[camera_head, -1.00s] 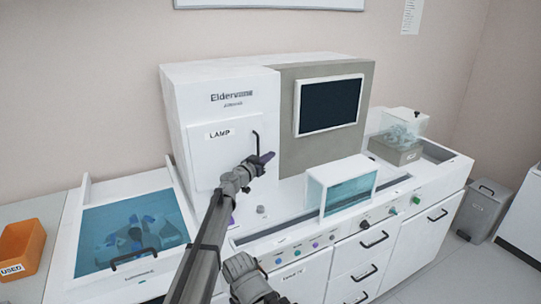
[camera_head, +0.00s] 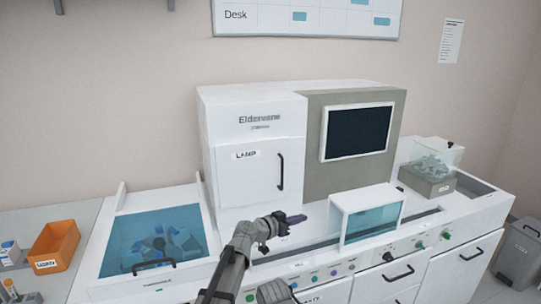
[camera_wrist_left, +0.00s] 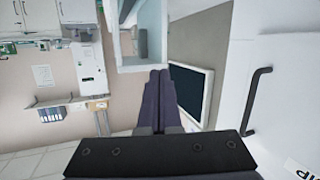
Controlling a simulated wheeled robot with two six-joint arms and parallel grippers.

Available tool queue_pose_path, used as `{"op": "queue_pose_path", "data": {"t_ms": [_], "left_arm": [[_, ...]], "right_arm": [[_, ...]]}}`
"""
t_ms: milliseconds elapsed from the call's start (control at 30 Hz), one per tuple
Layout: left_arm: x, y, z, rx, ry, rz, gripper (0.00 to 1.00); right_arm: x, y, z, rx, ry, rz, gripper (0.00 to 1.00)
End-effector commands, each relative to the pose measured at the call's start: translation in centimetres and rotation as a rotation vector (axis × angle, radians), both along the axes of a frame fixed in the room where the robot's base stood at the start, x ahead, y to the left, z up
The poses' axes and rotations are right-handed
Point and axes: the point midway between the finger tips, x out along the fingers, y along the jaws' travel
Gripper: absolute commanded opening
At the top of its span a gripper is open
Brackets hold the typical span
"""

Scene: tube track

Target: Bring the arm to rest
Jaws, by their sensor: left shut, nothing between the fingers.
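My left gripper (camera_head: 292,219) is in front of the white analyser (camera_head: 250,112), below and right of its door marked LAMP (camera_head: 246,180). Its dark fingers are shut with nothing between them and point to the right. In the left wrist view the fingers (camera_wrist_left: 160,78) lie together, with the door handle (camera_wrist_left: 257,100) apart from them at the right. The LAMP door looks closed. A grey part of my arm shows at the bottom edge of the head view. My right gripper is not in view.
A teal-lidded bin (camera_head: 150,240) stands left of the analyser, with an orange box (camera_head: 55,247) farther left. A teal-windowed cover (camera_head: 368,215) stands right of the gripper. A clear box on a grey base (camera_head: 428,180) is at the far right.

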Motion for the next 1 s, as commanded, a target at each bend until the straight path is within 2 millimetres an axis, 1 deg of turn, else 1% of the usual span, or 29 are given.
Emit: {"op": "queue_pose_path", "data": {"t_ms": [33,67,100,167,200,267,300,400,467,500,700,867,900,1000], "left_arm": [[-3.2,2.5,-2.0,0.056,0.088,-0.008,0.00],[-4.6,3.7,-3.3,0.090,0.149,-0.009,0.00],[-6.3,5.4,-5.0,0.136,0.229,-0.002,0.00],[-8.8,8.1,-7.4,0.205,0.349,0.025,0.00],[-10.4,10.0,-8.9,0.251,0.428,0.054,0.00],[-12.8,12.9,-10.8,0.317,0.545,0.111,0.00],[-14.4,14.9,-12.0,0.358,0.618,0.154,0.00],[-17.7,19.1,-14.1,0.441,0.768,0.268,0.00],[-19.3,21.1,-14.9,0.478,0.837,0.333,0.00],[-20.3,22.5,-15.3,0.501,0.877,0.375,0.00],[-24.7,27.8,-16.6,0.587,1.035,0.573,0.00],[-28.0,31.4,-16.9,0.641,1.132,0.735,0.00],[-28.4,31.4,-16.9,0.657,1.142,0.748,0.00],[-28.9,29.1,-16.9,0.708,1.126,0.695,0.00]], "right_arm": [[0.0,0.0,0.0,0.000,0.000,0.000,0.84],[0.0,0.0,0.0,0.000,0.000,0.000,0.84],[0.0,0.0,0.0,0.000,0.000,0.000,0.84],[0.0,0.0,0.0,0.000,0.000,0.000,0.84],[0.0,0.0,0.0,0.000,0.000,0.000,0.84],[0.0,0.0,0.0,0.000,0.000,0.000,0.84],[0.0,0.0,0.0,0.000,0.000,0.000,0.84],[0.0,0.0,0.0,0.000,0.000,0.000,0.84],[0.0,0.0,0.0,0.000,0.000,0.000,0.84],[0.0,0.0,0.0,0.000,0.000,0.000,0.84],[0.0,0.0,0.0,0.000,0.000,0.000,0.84],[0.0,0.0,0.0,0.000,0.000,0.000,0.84],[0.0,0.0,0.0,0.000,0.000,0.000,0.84],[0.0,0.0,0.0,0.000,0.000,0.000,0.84]]}}
